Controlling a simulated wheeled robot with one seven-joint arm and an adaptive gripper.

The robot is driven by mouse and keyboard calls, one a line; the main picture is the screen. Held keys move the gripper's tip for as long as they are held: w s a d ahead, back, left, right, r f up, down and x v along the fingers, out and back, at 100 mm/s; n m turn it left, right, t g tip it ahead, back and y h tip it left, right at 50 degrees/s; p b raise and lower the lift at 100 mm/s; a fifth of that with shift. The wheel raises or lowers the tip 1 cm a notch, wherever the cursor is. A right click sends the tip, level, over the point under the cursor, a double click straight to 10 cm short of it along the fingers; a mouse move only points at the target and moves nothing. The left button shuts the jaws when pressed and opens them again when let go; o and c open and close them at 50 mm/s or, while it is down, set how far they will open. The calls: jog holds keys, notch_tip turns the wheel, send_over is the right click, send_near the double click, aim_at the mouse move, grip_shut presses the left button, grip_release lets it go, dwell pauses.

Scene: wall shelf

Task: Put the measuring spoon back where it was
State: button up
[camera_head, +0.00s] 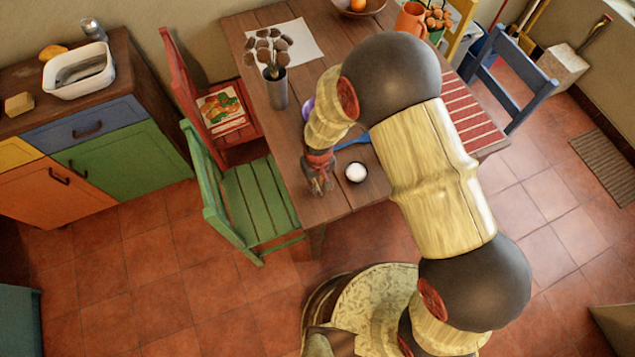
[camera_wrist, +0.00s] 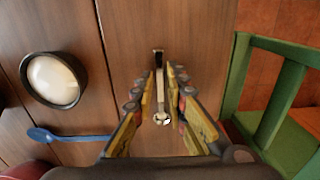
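A small metal spoon (camera_wrist: 161,118), which looks like the measuring spoon, lies between my fingers in the wrist view. Its round end is towards the palm and its thin handle points away. My gripper (camera_wrist: 160,72) points down over the wooden table (camera_wrist: 120,22). Its fingers flank the handle with only a narrow gap, and I cannot tell whether they touch it. In the head view my gripper (camera_head: 318,188) is low over the table's near edge. The spoon is too small to make out there.
A dark round pot with white content (camera_head: 356,172) stands beside my gripper. A blue spoon (camera_wrist: 68,136) lies near it. A green chair (camera_head: 255,200) is close to the table edge.

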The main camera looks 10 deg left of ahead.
jog(key=shift+o, duration=1)
notch_tip(320, 180, up, 12)
jog(key=p, duration=0.2)
jog(key=shift+r, duration=0.15)
jog(key=d+r+m+t, duration=0.1)
jog(key=d+r+m, duration=0.1)
jog(key=d+r, duration=0.65)
jog(key=d+r+m+t, duration=0.1)
jog(key=d+r, duration=0.3)
jog(key=r, duration=0.9)
jog(key=s+d+r+m+t, duration=0.3)
jog(key=s+d+r, duration=0.9)
jog(key=d, duration=0.1)
jog(key=shift+s+d+r, duration=0.15)
jog(key=shift+s+d, duration=0.05)
jog(key=shift+s, duration=0.2)
